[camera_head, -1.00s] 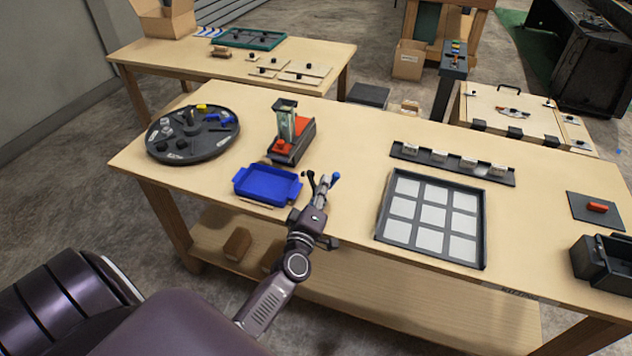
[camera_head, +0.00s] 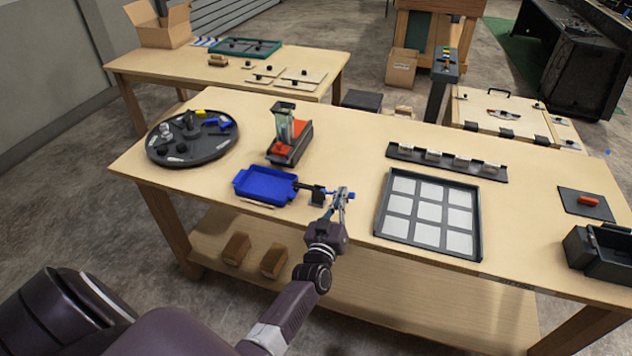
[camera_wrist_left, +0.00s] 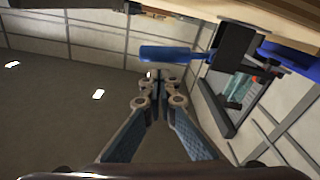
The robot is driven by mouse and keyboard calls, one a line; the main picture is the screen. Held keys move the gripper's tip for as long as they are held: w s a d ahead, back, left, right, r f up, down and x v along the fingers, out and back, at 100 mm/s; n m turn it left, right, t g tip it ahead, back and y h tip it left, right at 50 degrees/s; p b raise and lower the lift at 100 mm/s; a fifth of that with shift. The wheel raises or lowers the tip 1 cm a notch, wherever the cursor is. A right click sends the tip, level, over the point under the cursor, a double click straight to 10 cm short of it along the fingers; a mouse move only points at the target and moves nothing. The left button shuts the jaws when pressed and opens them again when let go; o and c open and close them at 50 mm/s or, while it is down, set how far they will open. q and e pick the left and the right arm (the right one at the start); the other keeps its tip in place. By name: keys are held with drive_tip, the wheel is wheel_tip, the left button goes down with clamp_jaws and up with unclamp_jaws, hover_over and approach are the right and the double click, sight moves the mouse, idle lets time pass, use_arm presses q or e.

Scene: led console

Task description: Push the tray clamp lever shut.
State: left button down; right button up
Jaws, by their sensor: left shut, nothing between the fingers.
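The blue tray (camera_head: 265,186) lies near the front edge of the workbench. The black tray clamp (camera_head: 317,195) stands at its right side, with a dark rod reaching toward the tray. The clamp lever's blue handle (camera_head: 350,195) shows at the gripper, to the right of the clamp body. In the left wrist view the blue handle (camera_wrist_left: 165,53) lies crosswise just beyond the fingertips. My left gripper (camera_head: 343,194) is shut and empty, its fingertips (camera_wrist_left: 157,76) close to the handle. I cannot tell whether they touch. The gripper partly hides the lever in the head view.
A black-framed grid panel (camera_head: 427,214) lies right of the gripper. A red and black device (camera_head: 289,140) stands behind the tray, and a round dark turntable (camera_head: 191,150) is at left. A black rack (camera_head: 446,161) is behind the panel. Bare bench top lies behind the clamp.

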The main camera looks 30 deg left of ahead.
use_arm(q)
drive_tip(key=shift+d+f+m, duration=0.2)
drive_tip(key=shift+f+m, duration=0.2)
drive_tip(key=shift+m, duration=0.3)
